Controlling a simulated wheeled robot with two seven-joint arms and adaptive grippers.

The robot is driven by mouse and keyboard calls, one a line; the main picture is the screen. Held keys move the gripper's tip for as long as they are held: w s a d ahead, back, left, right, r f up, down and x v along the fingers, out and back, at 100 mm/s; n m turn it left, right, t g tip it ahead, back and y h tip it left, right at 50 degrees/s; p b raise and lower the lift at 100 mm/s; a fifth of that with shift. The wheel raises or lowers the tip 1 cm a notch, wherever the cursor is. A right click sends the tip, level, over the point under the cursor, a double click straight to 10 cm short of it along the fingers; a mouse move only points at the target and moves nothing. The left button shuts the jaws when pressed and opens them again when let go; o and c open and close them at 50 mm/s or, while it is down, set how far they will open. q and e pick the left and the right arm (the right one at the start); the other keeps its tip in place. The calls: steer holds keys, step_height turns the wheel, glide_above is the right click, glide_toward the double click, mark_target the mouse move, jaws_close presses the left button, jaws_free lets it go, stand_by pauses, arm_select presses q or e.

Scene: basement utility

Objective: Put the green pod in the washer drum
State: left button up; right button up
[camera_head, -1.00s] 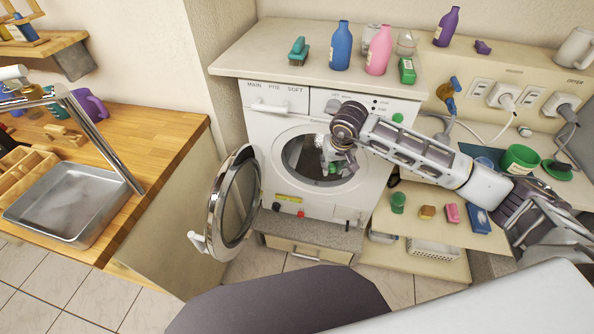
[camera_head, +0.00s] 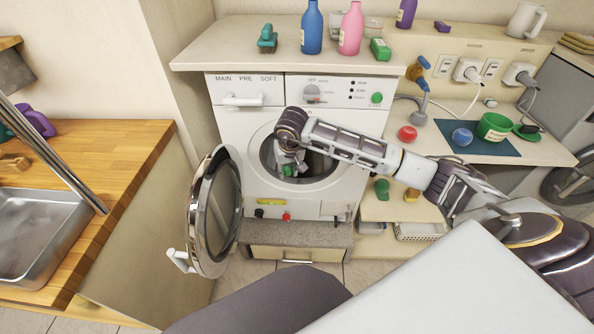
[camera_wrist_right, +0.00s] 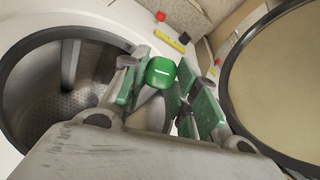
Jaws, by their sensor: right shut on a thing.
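The green pod (camera_wrist_right: 161,72) is between the fingers of my right gripper (camera_head: 289,163), which is shut on it. In the head view only a little of the pod (camera_head: 288,170) shows below the wrist. The gripper is in front of the washer's round opening; I cannot tell whether the pod is past the rim. The washer drum (camera_wrist_right: 72,95) is dark, perforated metal, left of the gripper in the wrist view. In the head view the arm partly covers the drum (camera_head: 321,164). The round washer door (camera_head: 222,207) stands open to the left. My left gripper is out of view.
A counter above the washer holds a blue bottle (camera_head: 312,30), a pink bottle (camera_head: 350,30) and a green box (camera_head: 380,49). A shelf at right holds a red ball (camera_head: 407,133), a blue ball (camera_head: 462,137) and a green mug (camera_head: 493,126). A metal sink (camera_head: 35,230) is left.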

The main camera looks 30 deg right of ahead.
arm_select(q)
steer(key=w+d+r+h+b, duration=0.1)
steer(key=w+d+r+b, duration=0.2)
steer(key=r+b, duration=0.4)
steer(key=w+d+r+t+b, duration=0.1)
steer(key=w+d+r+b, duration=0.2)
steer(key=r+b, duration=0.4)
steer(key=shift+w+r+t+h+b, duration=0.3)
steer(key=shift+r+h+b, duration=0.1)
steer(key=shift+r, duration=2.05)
arm_select(e)
steer(key=w+d+f+m, duration=0.1)
steer(key=d+f, duration=0.3)
steer(key=f, duration=0.5)
steer(key=w+d+f+m+h, duration=0.1)
steer(key=d+f, duration=0.3)
steer(key=f, duration=0.6)
steer(key=shift+d+m+g, duration=0.15)
steer(key=shift+m+g, duration=0.15)
steer(key=shift+m, duration=0.5)
steer(key=shift+w, duration=0.1)
